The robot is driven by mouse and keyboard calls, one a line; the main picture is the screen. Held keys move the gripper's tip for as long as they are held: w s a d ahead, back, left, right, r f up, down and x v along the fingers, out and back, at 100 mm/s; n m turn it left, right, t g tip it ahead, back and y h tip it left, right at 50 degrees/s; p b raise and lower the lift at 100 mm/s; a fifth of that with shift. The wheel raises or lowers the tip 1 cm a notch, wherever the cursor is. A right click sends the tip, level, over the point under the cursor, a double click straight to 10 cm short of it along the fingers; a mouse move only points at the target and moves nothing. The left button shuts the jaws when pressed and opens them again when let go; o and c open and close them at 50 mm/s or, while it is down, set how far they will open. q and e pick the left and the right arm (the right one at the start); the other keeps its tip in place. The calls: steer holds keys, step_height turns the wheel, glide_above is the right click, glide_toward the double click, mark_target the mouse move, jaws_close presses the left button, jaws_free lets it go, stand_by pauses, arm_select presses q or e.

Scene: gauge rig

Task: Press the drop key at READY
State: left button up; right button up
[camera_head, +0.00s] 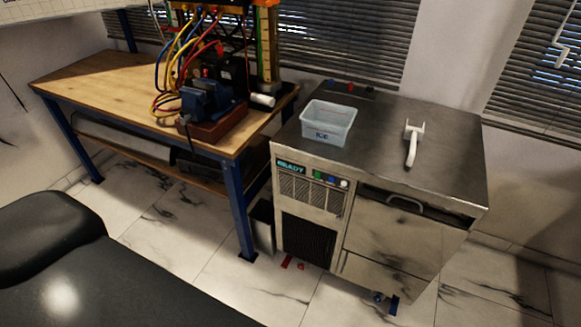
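A steel machine (405,240) with a dark worn top stands right of the workbench. Its front panel has a small display (291,168) with lit letters that read READY. Right of the display is a row of small round keys: a green key (318,175), a blue key (330,179) and a white key (344,183). Their labels are too small to read, so I cannot tell which is the drop key. A clear tub (323,133), its label apparently ICE, sits on the machine's top. Neither of my grippers shows in the head view.
A white scoop-like tool (412,145) lies on the machine's top. A wooden workbench (95,80) on the left carries a blue vise (207,101) and coloured hoses. Small red pieces (287,262) are on the floor by the machine. The floor before it is mostly clear.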

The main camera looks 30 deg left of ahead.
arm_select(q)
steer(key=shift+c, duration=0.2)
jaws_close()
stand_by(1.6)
